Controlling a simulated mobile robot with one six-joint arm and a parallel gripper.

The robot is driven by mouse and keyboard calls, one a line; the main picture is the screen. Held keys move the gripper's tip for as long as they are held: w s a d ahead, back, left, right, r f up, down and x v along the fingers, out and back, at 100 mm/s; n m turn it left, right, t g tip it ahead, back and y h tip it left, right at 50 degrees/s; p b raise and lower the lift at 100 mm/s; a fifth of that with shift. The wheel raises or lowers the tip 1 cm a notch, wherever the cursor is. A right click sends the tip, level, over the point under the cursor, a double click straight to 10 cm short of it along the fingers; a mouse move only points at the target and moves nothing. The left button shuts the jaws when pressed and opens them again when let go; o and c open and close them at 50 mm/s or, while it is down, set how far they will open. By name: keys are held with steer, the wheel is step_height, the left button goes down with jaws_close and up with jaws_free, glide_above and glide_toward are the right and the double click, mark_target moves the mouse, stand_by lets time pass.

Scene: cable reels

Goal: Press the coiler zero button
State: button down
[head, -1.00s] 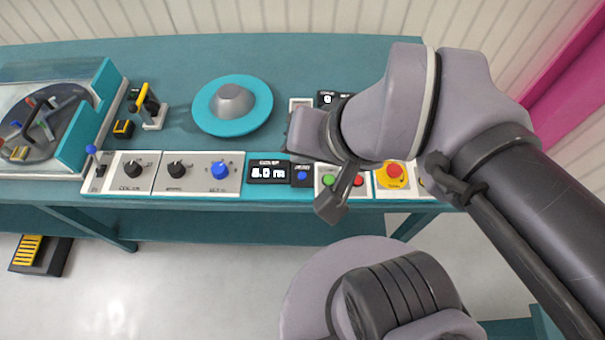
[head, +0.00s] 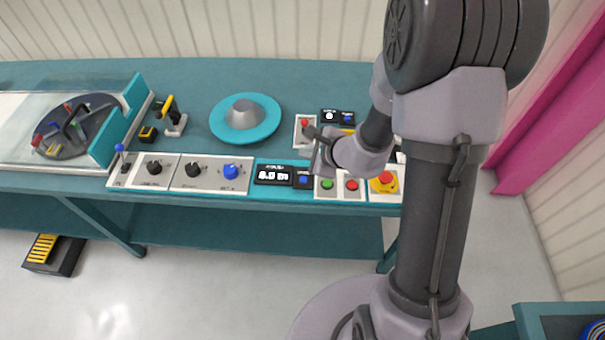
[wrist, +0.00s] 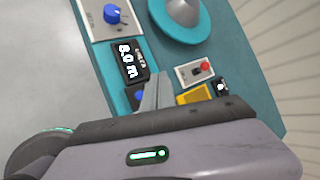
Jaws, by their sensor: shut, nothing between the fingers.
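The length display (head: 272,175) reads 8.0 m on the front panel strip of the bench. A small blue button (head: 303,180) in a dark housing is just right of it; its label is too small to read. In the wrist view the display (wrist: 129,61) is clear and the blue button (wrist: 138,96) is partly hidden by my fingers. My gripper (head: 316,167) is shut and empty, above the panel close to the blue button. I cannot tell whether it touches. A second display (head: 329,116) with another blue button (head: 347,118) stands farther back.
A red-topped switch (head: 305,124) stands behind my gripper. Knobs (head: 193,171) and a teal disc (head: 245,118) are to the left.

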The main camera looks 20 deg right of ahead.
steer(key=b, duration=0.6)
glide_above(306, 181)
step_height(306, 181, down, 8)
steer(key=shift+f, duration=0.1)
steer(key=shift+f+b, duration=0.3)
steer(key=shift+b, duration=0.15)
stand_by(1.5)
steer(key=shift+f+b, duration=0.45)
steer(key=shift+b, duration=0.2)
steer(key=shift+f+b, duration=0.4)
steer(key=shift+b, duration=0.15)
stand_by(0.4)
steer(key=shift+r, duration=0.1)
steer(key=shift+r+p, duration=0.5)
steer(key=shift+r, duration=0.25)
steer(key=shift+r, duration=0.15)
